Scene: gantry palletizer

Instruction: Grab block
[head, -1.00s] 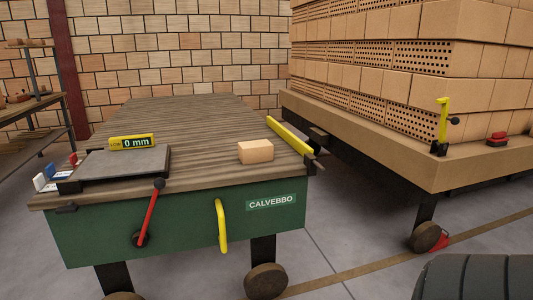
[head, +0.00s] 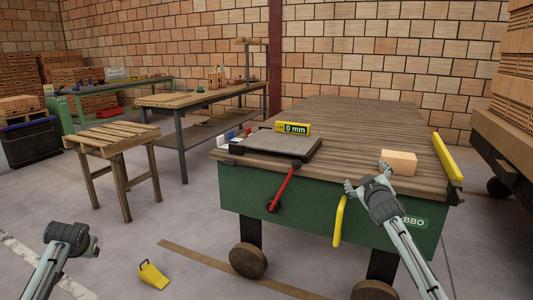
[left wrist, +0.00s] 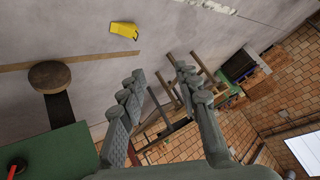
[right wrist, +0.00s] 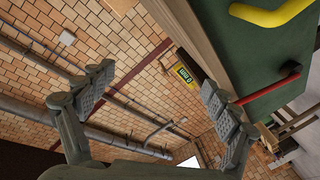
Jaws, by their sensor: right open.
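A tan block (head: 399,162) lies on the slatted top of the green cart (head: 300,205), near its front right edge. My right gripper (head: 367,178) is open and empty at the cart's front edge, just left of and nearer than the block, with no visible contact. In the right wrist view its fingers (right wrist: 155,85) are spread wide with nothing between them. My left gripper (head: 92,243) is at the lower left, over the floor and far from the block. In the left wrist view its fingers (left wrist: 155,68) are apart and empty.
The cart carries a grey plate (head: 275,144) with a yellow "0 mm" display (head: 292,128), a red lever (head: 284,188), a yellow handle (head: 339,222) and a yellow bar (head: 447,158). A wooden stand (head: 112,140) and a yellow wedge (head: 153,275) are at left. Stacked bricks stand at right.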

